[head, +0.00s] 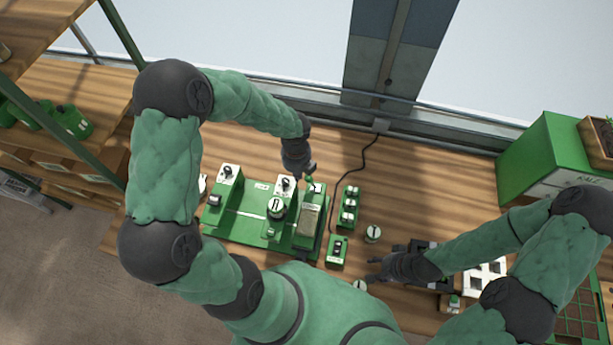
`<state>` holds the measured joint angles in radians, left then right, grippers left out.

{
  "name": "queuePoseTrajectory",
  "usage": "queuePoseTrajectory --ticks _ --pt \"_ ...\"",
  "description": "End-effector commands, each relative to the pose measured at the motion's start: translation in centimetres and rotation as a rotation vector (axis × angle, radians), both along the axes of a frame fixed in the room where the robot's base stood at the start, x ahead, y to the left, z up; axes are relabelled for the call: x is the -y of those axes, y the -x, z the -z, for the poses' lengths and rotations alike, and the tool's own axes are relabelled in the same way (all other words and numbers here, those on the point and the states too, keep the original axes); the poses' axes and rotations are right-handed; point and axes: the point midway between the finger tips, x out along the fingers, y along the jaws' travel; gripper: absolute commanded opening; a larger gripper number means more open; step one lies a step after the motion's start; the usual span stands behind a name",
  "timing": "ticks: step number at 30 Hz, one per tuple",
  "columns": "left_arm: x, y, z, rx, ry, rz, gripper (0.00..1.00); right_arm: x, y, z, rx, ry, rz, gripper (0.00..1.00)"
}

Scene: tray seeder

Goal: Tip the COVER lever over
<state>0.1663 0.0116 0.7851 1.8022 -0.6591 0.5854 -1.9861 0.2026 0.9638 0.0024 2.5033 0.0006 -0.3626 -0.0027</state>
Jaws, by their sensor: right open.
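The green tray seeder (247,225) lies on the wooden bench with small white panels and dark knobs along its far side. My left gripper (309,176) points down at its far right corner, beside a white panel with a small lever (316,188). The labels are too small to read, so I cannot tell for sure which lever is COVER. The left fingertips are small and partly hidden, and I cannot tell whether they touch the lever or are open. My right gripper (376,270) is open and empty above the bench, right of the seeder.
A green control strip (348,207) with white knobs and a small green switch box (337,251) stand right of the seeder. A round white-topped pot (373,233) is near my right gripper. A green cabinet (548,150) stands far right.

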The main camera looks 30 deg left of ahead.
Motion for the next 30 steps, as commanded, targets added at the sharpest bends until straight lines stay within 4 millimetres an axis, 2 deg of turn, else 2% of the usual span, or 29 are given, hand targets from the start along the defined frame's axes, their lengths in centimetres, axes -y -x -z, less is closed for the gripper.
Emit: queuePoseTrajectory --ticks 13,30 --pt "0.2 -0.1 0.0 0.001 0.001 0.0 0.0 0.0 0.0 0.0 0.0 0.0 0.0 0.48" --pt "2.2 -0.5 0.1 0.0 0.001 0.001 0.0 0.0 0.0 0.1 0.0 0.0 0.0 0.48"
